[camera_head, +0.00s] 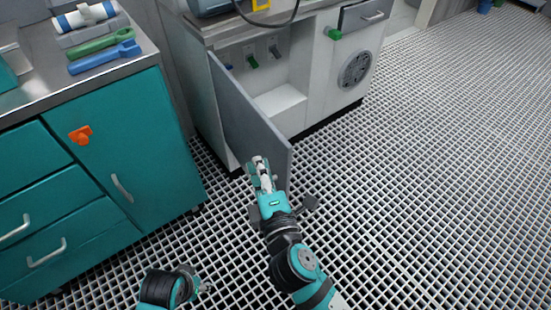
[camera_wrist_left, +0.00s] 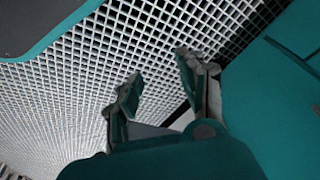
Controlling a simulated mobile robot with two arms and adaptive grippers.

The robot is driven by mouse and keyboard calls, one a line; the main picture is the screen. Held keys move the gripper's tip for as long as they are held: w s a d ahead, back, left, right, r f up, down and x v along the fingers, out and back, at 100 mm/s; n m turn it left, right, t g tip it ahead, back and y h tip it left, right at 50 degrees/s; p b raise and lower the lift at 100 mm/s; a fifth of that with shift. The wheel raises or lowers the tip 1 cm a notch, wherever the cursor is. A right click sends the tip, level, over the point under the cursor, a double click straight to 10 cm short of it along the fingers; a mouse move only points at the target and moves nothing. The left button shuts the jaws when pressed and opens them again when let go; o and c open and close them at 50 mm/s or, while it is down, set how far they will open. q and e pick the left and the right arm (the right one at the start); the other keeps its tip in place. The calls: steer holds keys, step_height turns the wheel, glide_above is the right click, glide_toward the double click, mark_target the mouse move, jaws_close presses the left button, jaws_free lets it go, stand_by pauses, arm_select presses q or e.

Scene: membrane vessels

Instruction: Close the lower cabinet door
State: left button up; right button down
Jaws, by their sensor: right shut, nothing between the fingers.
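The lower cabinet door (camera_head: 240,115), a flat grey panel, stands swung open from the white cabinet (camera_head: 313,75) in the head view. It is hinged at the left of the opening, and its free edge points toward me. The opening shows a pale interior with a white block (camera_head: 280,102). My right gripper (camera_head: 261,163) is shut and empty. It overlaps the door's lower part near the free edge; I cannot tell whether it touches. My left gripper (camera_wrist_left: 158,66) is open and empty over the floor in the left wrist view.
A teal drawer cabinet (camera_head: 130,130) stands left of the door, with a green tool (camera_head: 95,43) and a blue tool (camera_head: 103,58) on its metal top. The grated floor (camera_head: 430,170) is clear to the right. A dark drawer front (camera_head: 366,13) is at the upper right.

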steer(key=shift+w+d, duration=0.4)
steer(key=shift+d, duration=0.45)
steer(key=shift+w+d, duration=0.35)
steer(key=shift+d, duration=0.5)
steer(key=shift+d, duration=0.1)
